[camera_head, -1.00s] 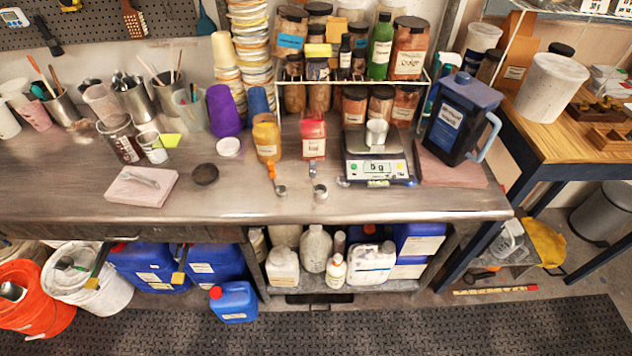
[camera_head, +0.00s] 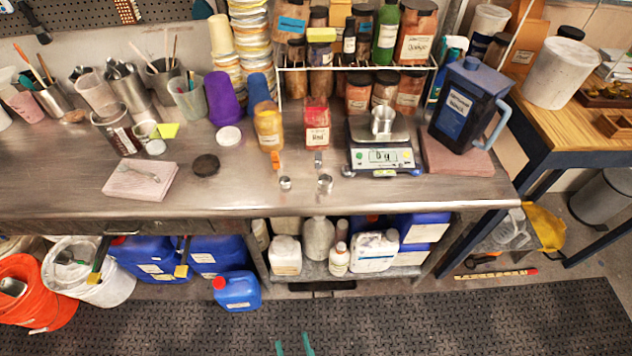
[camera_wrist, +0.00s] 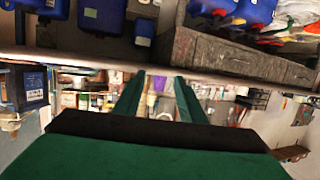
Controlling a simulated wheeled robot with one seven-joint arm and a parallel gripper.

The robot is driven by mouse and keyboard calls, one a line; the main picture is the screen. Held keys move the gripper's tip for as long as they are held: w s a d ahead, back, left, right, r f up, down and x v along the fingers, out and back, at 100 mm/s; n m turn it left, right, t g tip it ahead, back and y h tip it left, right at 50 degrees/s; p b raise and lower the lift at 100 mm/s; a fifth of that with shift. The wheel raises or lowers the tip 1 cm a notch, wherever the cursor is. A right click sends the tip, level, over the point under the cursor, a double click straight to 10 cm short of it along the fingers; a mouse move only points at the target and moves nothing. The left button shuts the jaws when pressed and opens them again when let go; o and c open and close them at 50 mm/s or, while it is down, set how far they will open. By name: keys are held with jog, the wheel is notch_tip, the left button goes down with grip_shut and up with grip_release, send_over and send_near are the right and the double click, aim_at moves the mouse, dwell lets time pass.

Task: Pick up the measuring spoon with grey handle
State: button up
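The measuring spoon with the grey handle (camera_head: 325,182) lies on the steel worktop near its front edge, in front of the red-labelled jar. Its round metal cup is towards the edge and its short grey handle points back to the jar. A similar measuring spoon with an orange handle (camera_head: 285,183) lies just to its left. My gripper (camera_head: 294,346) shows only as two green fingertips at the bottom of the head view, well short of the worktop. In the wrist view my gripper (camera_wrist: 161,78) has its green fingers apart with nothing visibly held. I cannot pick out the spoon in that view.
The red jar (camera_head: 317,128) and yellow jar (camera_head: 268,130) stand behind the spoons. A digital scale (camera_head: 379,158) with a metal cup is to the right. A pink cloth (camera_head: 140,182) and dark lid (camera_head: 205,166) lie left. The worktop front edge (camera_head: 300,207) overhangs shelved bottles.

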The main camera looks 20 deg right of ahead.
jog(key=w+d+h, duration=0.1)
jog(key=w+d, duration=0.2)
jog(key=w, duration=0.9)
jog(key=m+g+h, duration=0.3)
jog(key=m+h, duration=0.1)
send_near(317, 162)
jog(key=x, duration=0.4)
jog(key=shift+w+d+f, duration=0.1)
jog(key=shift+w, duration=0.05)
jog(key=x, duration=0.5)
jog(key=shift+w, duration=0.1)
jog(key=shift+x, duration=2.75)
jog(key=shift+f, duration=0.2)
jog(key=shift+c, duration=0.6)
grip_shut()
